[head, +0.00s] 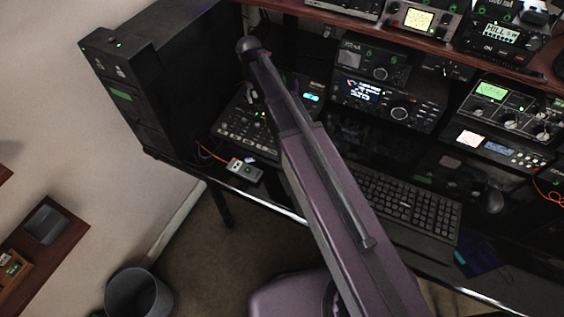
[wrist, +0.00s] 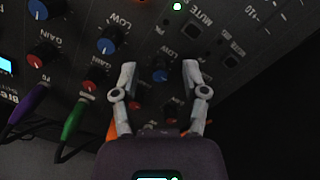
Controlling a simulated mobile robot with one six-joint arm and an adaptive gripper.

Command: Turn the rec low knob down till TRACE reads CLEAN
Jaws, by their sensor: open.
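In the wrist view, my gripper (wrist: 160,74) is open, its two pale fingers spread on either side of a blue knob (wrist: 161,70). No contact with the knob can be made out. I cannot read a "rec" label. In the head view, the mixer (head: 243,131) sits on the desk left of my arm, and my gripper cannot be made out there. I cannot make out a TRACE reading in either view.
Red GAIN knobs (wrist: 87,85) lie below the blue ones. A purple plug (wrist: 27,107) and a green plug (wrist: 74,122) stick out at the lower left.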

